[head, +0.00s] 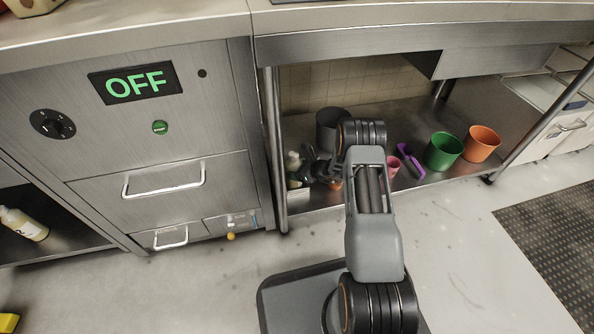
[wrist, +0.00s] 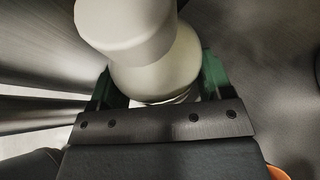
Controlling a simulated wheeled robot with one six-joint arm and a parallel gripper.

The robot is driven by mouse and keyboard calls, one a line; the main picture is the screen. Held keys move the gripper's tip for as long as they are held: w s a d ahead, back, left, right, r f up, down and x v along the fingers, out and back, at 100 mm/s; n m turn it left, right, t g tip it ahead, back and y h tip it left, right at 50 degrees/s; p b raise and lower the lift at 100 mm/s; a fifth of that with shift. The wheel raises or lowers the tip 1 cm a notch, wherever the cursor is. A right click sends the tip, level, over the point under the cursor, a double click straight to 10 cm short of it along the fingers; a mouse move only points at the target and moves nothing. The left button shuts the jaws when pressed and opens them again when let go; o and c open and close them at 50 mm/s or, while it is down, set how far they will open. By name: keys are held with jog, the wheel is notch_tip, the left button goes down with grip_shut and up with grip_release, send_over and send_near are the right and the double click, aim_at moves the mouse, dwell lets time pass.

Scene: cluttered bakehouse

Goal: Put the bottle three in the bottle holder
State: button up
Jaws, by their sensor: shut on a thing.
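My gripper (head: 310,170) reaches into the low shelf under the counter. In the wrist view its two green-padded fingers (wrist: 158,88) are shut on a cream-white bottle (wrist: 155,65). The bottle's rounded shoulder and wide cap show close to the camera; no number is visible on it. In the head view a small whitish bottle shape (head: 293,160) shows at the gripper, near the shelf's left post, partly hidden by the fingers. Another pale bottle with a yellowish label (head: 24,224) lies tilted on the lower left shelf. I cannot make out a bottle holder for certain.
On the shelf stand a grey pot (head: 328,128), a pink cup (head: 392,167), a purple tool (head: 409,160), a green bucket (head: 443,151) and an orange bucket (head: 482,143). A metal post (head: 274,150) is close left of my gripper. The floor in front is mostly clear.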

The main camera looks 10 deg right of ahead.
jog(key=o, duration=1.4)
jog(key=shift+o, duration=0.2)
jog(key=shift+r, duration=0.15)
jog(key=p+v, duration=0.4)
jog(key=v, duration=0.8)
jog(key=shift+p, duration=0.35)
